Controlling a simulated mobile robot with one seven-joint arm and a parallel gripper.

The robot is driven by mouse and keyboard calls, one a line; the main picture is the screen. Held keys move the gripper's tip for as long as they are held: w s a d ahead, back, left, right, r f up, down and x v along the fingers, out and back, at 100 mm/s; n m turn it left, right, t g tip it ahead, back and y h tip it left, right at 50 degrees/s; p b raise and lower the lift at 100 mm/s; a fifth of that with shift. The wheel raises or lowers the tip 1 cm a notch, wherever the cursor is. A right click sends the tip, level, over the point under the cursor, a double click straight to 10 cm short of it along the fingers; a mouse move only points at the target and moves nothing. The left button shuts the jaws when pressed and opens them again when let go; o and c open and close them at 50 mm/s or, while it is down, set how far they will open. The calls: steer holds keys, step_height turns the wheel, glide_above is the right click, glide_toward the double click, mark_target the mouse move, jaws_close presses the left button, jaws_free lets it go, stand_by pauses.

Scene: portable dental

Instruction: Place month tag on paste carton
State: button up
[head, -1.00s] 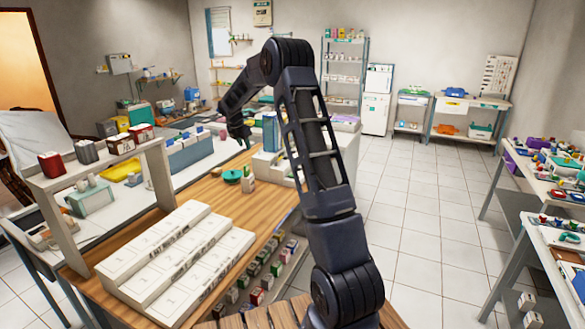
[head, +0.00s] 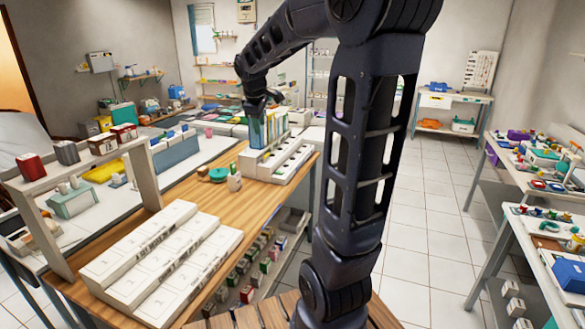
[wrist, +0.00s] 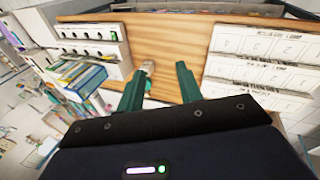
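My gripper (wrist: 158,80) is open, its two teal fingers apart with nothing held between them. In the head view my gripper (head: 262,103) is over the far part of the wooden table, by the upright blue and yellow folders. No piece can be clearly made out as the month tag. I cannot tell which carton is the paste carton. More small cartons (head: 247,294) sit in a rack under the table edge.
A white stepped block with numbered faces (head: 160,254) lies on the wooden table (head: 190,195), and shows in the wrist view (wrist: 258,73). A teal round item (head: 218,174) and a small pale bottle (head: 234,182) stand mid-table. A white slotted rack (head: 262,172) is behind them.

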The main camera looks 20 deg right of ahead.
steer(key=s+f+m, duration=0.1)
steer(key=s+m, duration=0.2)
steer(key=s, duration=0.6)
steer(key=s+f+m+y, duration=0.1)
steer(key=s+m, duration=0.3)
steer(key=s, duration=0.4)
steer(key=s+d+f+m, duration=0.1)
steer(key=s+f+m, duration=0.2)
steer(key=s, duration=0.6)
steer(key=shift+s+m+t+y, duration=0.3)
steer(key=shift+m+t+y, duration=0.1)
steer(key=shift+m, duration=0.2)
